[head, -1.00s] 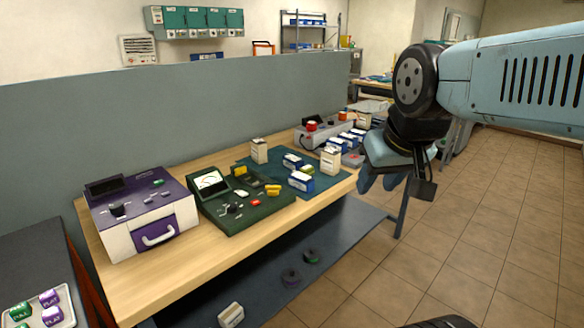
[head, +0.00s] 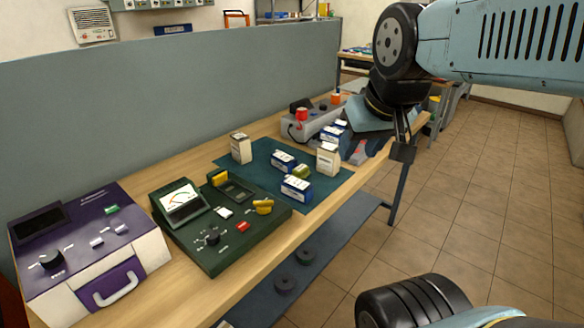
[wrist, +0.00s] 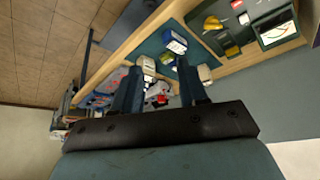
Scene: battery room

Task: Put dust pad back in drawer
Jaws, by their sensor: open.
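A purple-and-white case (head: 90,230) stands on the near left of the bench. Its purple drawer front (head: 113,285) has a pale handle and looks flush with the case. I cannot pick out the dust pad for certain; a small olive block (head: 301,172) lies among white-and-blue boxes on the teal mat (head: 262,158). My gripper (wrist: 160,82) is open, with two blue fingers apart and nothing visibly held between them. In the head view it is near the bench's right edge, partly hidden by my wrist.
A dark green meter unit (head: 215,225) stands between the case and the mat. White-and-blue boxes (head: 296,189) and cream cartons (head: 241,148) stand on the mat. A grey unit with red knobs (head: 310,122) is behind. A lower shelf (head: 320,262) holds dark round pieces. The tiled floor (head: 490,200) is clear.

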